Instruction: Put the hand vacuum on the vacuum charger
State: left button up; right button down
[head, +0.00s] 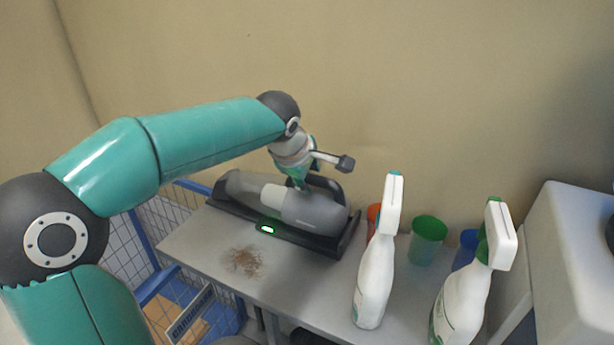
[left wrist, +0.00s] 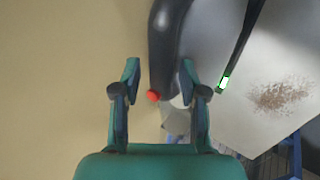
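The hand vacuum (head: 310,212) is grey with a darker clear nose at the left. It lies lengthwise in the long black vacuum charger (head: 300,238), whose green light (head: 267,229) is lit. My left gripper (head: 299,184) reaches down at the vacuum's handle from behind; its fingertips are partly hidden there. In the left wrist view, the open left gripper (left wrist: 159,72) has its fingers on either side of the dark handle (left wrist: 166,50). A gap shows at the left finger; contact at the right finger is unclear. A red button (left wrist: 153,96) shows by the handle. My right gripper is out of view.
Two white spray bottles (head: 374,280) (head: 465,300) stand right of the charger. Red (head: 373,219), green (head: 427,240) and blue (head: 466,248) cups stand behind them. Brown crumbs (head: 244,262) lie on the grey table (head: 205,250) in front. A wall rises behind.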

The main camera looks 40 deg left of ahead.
pick_arm(q)
jog(key=shift+o, duration=0.3)
jog(key=shift+f, duration=0.25)
jog(key=v, duration=1.2)
